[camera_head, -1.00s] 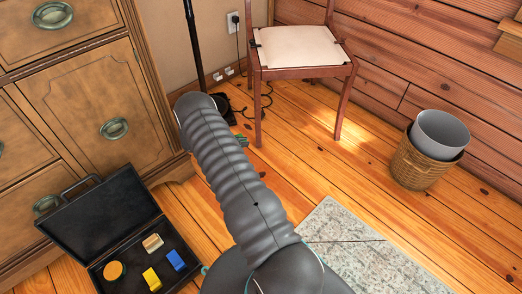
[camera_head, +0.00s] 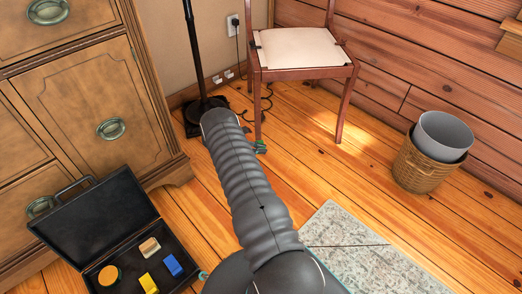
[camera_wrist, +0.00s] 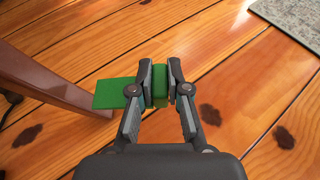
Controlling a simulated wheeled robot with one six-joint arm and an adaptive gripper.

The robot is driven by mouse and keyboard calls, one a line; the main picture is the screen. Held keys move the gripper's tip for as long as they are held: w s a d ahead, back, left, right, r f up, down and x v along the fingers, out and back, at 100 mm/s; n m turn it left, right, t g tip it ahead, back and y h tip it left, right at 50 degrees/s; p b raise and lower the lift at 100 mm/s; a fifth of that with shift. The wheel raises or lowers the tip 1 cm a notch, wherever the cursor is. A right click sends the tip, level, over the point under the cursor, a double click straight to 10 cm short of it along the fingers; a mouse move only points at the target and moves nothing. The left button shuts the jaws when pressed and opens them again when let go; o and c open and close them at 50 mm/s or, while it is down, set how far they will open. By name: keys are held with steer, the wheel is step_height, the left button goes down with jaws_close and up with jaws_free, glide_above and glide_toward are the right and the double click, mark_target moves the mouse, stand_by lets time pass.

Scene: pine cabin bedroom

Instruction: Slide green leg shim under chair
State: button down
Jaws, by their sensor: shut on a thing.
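The green leg shim (camera_wrist: 115,94) shows in the wrist view with a thick block end and a flat plate reaching left. My gripper (camera_wrist: 160,88) is shut on the block end, just above the floor. The plate meets the foot of a brown chair leg (camera_wrist: 48,78); I cannot tell whether it is beneath the foot or only against it. In the head view the wooden chair (camera_head: 300,73) with a cream seat stands upright by the wall. A bit of green (camera_head: 261,146) shows at its front left leg, with my gripper mostly hidden behind my arm.
An open black case (camera_head: 98,225) with coloured blocks lies at lower left beside a wooden dresser (camera_head: 75,85). A wicker basket (camera_head: 418,168) is at right, a pale rug (camera_head: 350,250) in front.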

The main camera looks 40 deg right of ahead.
mark_target(259, 159)
step_height(259, 159, down, 3)
steer(key=shift+r+b, duration=0.1)
steer(key=shift+b, duration=0.4)
steer(key=shift+f, duration=2.5)
steer(key=shift+w+d+f, duration=0.1)
steer(key=shift+w+d, duration=0.35)
steer(key=shift+w, duration=0.3)
steer(key=shift+w+d, duration=0.4)
steer(key=shift+w, duration=0.35)
steer(key=c, duration=1.1)
jaws_free()
steer(key=shift+o, duration=0.2)
steer(key=shift+a, duration=0.1)
